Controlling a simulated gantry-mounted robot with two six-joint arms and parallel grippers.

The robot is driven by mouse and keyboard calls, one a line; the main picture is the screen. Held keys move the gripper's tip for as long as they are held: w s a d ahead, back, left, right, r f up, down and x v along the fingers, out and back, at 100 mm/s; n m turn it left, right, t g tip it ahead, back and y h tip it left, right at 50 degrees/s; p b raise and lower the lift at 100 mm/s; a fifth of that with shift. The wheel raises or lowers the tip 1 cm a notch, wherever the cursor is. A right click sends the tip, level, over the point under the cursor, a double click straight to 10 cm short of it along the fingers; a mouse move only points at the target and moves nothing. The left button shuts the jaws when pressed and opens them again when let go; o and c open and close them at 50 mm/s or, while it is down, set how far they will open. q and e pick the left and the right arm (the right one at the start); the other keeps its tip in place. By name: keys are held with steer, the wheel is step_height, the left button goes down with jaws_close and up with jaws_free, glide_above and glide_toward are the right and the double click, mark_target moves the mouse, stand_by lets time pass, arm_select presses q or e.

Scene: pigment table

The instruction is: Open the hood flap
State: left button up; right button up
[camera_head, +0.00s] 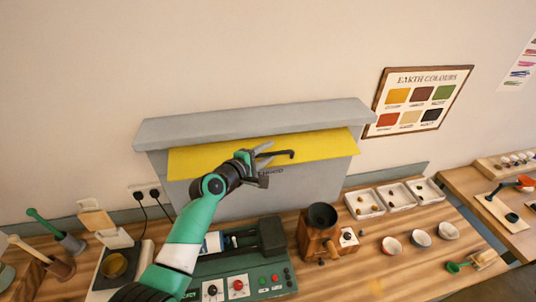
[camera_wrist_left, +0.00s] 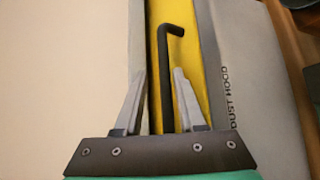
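The grey dust hood (camera_head: 200,121) stands against the wall at the back of the table. Its yellow flap (camera_head: 330,146) lies under the grey top ledge, above the grey front with the hood lettering. A black bent handle (camera_head: 285,154) sticks out from the flap. My left gripper (camera_head: 268,162) is open at the handle. In the left wrist view, the handle (camera_wrist_left: 168,85) runs between the two spread fingers (camera_wrist_left: 160,80), closer to the right finger, with the yellow flap (camera_wrist_left: 187,50) behind it. I cannot tell whether a finger touches it. My right gripper is not in view.
Below the hood are a green machine with buttons (camera_head: 258,283), a brown grinder (camera_head: 312,238), white trays (camera_head: 364,204) and small bowls (camera_head: 392,246). An earth colours chart (camera_head: 420,100) hangs on the wall.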

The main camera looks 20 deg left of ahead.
arm_select(q)
steer(key=shift+d+f, duration=0.15)
steer(key=shift+s+r+p, duration=0.2)
steer(key=shift+s+p, duration=0.2)
steer(key=shift+p, duration=0.1)
steer(key=p+v, duration=0.1)
steer(key=v, duration=0.4)
steer(key=p+v, duration=0.2)
steer(key=v, duration=0.4)
steer(key=shift+w+a, duration=0.1)
steer(key=shift+a, duration=0.1)
